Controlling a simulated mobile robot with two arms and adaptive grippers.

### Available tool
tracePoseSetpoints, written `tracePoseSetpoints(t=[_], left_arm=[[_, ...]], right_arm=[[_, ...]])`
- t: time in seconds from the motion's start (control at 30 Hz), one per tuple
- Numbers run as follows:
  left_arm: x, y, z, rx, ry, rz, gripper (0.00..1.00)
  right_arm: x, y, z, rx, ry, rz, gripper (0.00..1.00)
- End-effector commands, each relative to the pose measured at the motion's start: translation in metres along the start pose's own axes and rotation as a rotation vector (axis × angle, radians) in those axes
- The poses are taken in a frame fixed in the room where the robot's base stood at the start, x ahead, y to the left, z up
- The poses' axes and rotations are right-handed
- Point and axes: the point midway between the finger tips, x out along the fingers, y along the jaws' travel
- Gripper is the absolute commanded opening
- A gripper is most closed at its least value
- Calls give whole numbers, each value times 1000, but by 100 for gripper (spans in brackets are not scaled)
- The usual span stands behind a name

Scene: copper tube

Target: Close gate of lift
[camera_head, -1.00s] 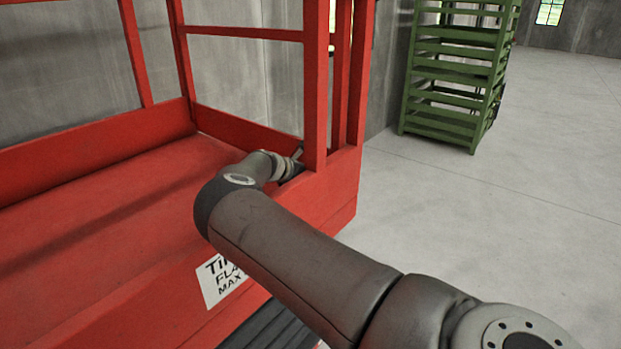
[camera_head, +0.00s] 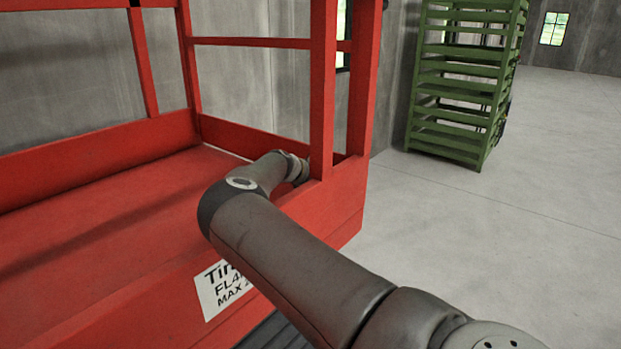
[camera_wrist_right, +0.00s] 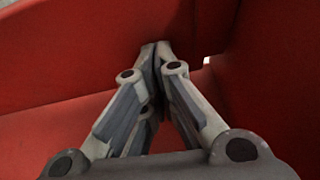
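The red lift (camera_head: 100,190) fills the left of the head view, with a bare platform, a low side wall and upright posts. A front corner post (camera_head: 322,90) and another red post (camera_head: 362,90) stand at its right end, joined to a rail (camera_head: 250,43). I cannot tell which part is the gate. My right arm reaches over the platform's edge to the base of the front post; its gripper is hidden there. In the right wrist view the right gripper (camera_wrist_right: 155,50) has its fingertips together, close to red panels, with nothing visible between them. My left gripper is not in view.
A green slatted rack (camera_head: 465,80) stands behind on the right by the grey wall. The concrete floor (camera_head: 500,240) right of the lift is clear. A white label (camera_head: 222,288) is on the lift's near side.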

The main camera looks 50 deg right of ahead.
Motion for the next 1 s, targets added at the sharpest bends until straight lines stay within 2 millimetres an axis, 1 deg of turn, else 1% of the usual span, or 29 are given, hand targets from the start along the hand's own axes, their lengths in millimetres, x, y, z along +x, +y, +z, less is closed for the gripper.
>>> tracePoseSetpoints(t=[0.03,0.3,0.4,0.5,0.6,0.7,0.93,1.0], left_arm=[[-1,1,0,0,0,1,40],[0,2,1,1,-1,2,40],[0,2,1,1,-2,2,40],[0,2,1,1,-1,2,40],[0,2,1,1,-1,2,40],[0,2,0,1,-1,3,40],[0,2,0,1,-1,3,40],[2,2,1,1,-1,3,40]], right_arm=[[-9,-1,8,3,-12,-1,0],[-68,1,0,1,-6,2,0],[-88,2,-2,0,-5,3,0],[-103,2,-4,1,-2,2,0],[-113,2,-5,0,-2,1,0],[-119,2,-6,0,-1,2,0],[-120,2,-6,0,0,1,0],[-119,4,-2,-9,-14,6,0]])
